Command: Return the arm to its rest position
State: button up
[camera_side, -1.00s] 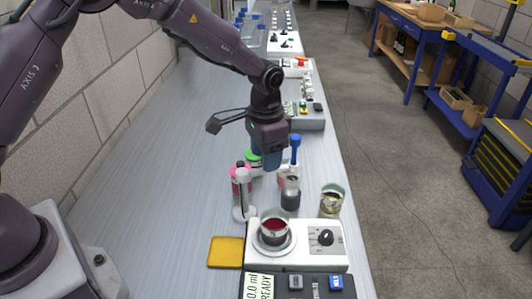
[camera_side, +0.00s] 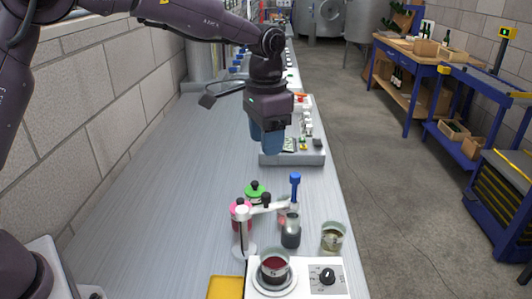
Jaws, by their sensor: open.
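My arm reaches in from the upper left over the long metal bench (camera_side: 150,190). My gripper (camera_side: 264,144) hangs from it with its blue fingers pointing down. The fingers are open and I see nothing between them. It is above the bench, in front of the grey device with small parts (camera_side: 292,158) in this view, and clear of the bottles and glassware nearer the camera.
A white hotplate (camera_side: 328,275) bears a beaker of dark red liquid (camera_side: 274,268). Near it are a stand with a white arm (camera_side: 243,232), a pink bottle (camera_side: 236,218), a green-topped bottle (camera_side: 255,192), a dark jar (camera_side: 291,234), a beaker (camera_side: 332,238) and a yellow mat (camera_side: 224,288). The bench's left is bare.

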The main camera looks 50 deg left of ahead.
jog(key=shift+r, duration=0.15)
jog(key=s+a+r+n+t, duration=0.1)
jog(key=s+a+r+t, duration=0.1)
jog(key=s, duration=0.6)
jog(key=s+a+r+n+t, duration=0.1)
jog(key=s+a+r, duration=0.1)
jog(key=s, duration=0.7)
jog(key=s+a+r+n+t, duration=0.1)
jog(key=s+a+r+t, duration=0.1)
jog(key=s, duration=0.7)
jog(key=shift+a+r+n+t, duration=0.3)
jog(key=shift+r+n, duration=0.1)
jog(key=shift+r, duration=0.4)
